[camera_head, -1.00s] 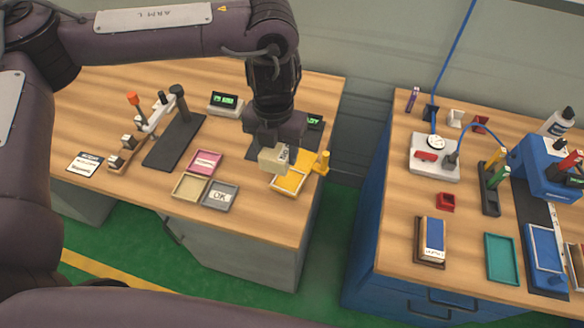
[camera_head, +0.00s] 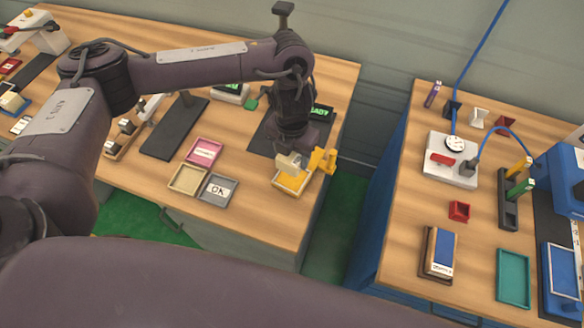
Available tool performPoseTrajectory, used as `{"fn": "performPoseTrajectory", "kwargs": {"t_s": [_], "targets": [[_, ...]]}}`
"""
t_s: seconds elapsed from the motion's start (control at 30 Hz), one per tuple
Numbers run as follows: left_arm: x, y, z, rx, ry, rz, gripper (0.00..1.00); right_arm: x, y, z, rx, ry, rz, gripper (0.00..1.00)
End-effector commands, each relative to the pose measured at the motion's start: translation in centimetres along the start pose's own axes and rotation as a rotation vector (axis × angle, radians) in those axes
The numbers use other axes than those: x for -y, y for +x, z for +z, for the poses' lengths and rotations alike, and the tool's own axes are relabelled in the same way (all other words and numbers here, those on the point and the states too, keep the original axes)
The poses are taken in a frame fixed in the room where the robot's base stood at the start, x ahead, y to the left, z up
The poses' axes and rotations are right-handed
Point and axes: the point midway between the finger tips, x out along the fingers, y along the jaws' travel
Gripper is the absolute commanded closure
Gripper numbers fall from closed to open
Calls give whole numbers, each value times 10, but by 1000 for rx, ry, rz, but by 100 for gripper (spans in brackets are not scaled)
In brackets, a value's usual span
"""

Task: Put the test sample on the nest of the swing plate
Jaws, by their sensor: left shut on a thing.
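My left gripper (camera_head: 291,154) points down over the right part of the left table. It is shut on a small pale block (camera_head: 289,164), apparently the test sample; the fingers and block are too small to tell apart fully. The block is over the back part of a pale-rimmed yellow tray (camera_head: 290,184), which looks like the nest of the swing plate. I cannot tell whether the block touches it. A yellow upright piece (camera_head: 323,160) stands just right of the gripper. My arm hides part of the dark plate (camera_head: 264,138) behind. My right gripper is not in view.
A pink tray (camera_head: 204,151), a beige tray (camera_head: 187,180) and a grey "OK" tray (camera_head: 218,188) lie left of the nest. A "READY" display (camera_head: 320,112) is behind. A gap separates this table from the right table (camera_head: 395,225), which holds several fixtures.

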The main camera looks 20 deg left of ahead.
Motion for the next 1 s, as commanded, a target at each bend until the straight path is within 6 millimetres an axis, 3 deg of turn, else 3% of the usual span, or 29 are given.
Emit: {"fn": "performPoseTrajectory", "kwargs": {"t_s": [0.1, 0.2, 0.5, 0.93, 0.97, 1.0], "targets": [[1, 22, -1, -2, -1, -2, 68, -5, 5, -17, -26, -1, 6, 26], [0, 28, 0, 0, 1, 0, 68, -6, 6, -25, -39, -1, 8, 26], [1, 64, 0, -1, 0, -1, 68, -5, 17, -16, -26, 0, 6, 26], [0, 70, 0, 1, 1, 0, 68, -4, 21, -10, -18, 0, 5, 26], [0, 69, 0, 1, 1, 0, 42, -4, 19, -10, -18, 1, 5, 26], [0, 68, 0, 1, 1, 1, 37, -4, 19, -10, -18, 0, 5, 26]]}}
